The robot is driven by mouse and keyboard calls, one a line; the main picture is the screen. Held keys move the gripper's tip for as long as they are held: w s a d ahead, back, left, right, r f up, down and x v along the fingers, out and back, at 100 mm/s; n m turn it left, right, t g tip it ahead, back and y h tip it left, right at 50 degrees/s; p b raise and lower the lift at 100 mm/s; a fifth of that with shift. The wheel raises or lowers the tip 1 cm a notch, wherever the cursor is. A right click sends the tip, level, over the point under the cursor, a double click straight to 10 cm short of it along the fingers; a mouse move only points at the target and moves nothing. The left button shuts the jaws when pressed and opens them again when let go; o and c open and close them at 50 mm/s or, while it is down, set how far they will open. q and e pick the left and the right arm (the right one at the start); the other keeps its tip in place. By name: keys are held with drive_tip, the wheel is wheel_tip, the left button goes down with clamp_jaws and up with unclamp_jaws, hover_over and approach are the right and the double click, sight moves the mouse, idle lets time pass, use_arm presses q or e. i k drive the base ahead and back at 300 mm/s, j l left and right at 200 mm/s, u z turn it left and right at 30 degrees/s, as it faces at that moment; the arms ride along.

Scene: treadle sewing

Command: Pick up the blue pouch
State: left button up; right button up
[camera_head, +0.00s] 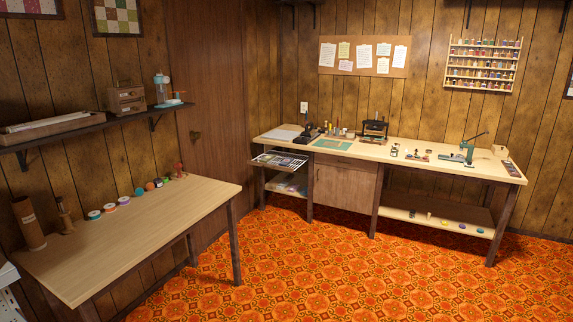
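I cannot make out a blue pouch for certain in the head view. A pulled-out tray (262,166) at the left end of the long workbench holds small dark and bluish flat items, too small to tell apart. Small coloured pieces, some bluish, lie on the workbench's lower right shelf (410,216). Neither of my grippers is in view.
The long workbench (340,149) stands along the far wall with tools and a green mat (333,144). A side table (150,222) at left carries several spools and rolls. A wall shelf (60,134) hangs above it. The patterned floor (320,275) between is clear.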

sight(283, 164)
drive_tip(key=i+z, duration=0.25)
drive_tip(key=i, duration=3.65)
drive_tip(key=i+l+u, duration=0.15)
drive_tip(key=i, duration=0.25)
drive_tip(key=i+l+u, duration=0.2)
drive_tip(key=i, duration=0.2)
drive_tip(key=i+l+u, duration=0.15)
drive_tip(key=i, duration=0.25)
drive_tip(key=i+l+u, duration=0.2)
drive_tip(key=i+u, duration=0.25)
drive_tip(key=i+l+u, duration=0.3)
drive_tip(key=u, duration=0.15)
drive_tip(key=i+l+u, duration=0.15)
drive_tip(key=i, duration=0.2)
drive_tip(key=i+l+u, duration=0.15)
drive_tip(key=i, duration=0.25)
drive_tip(key=l, duration=0.1)
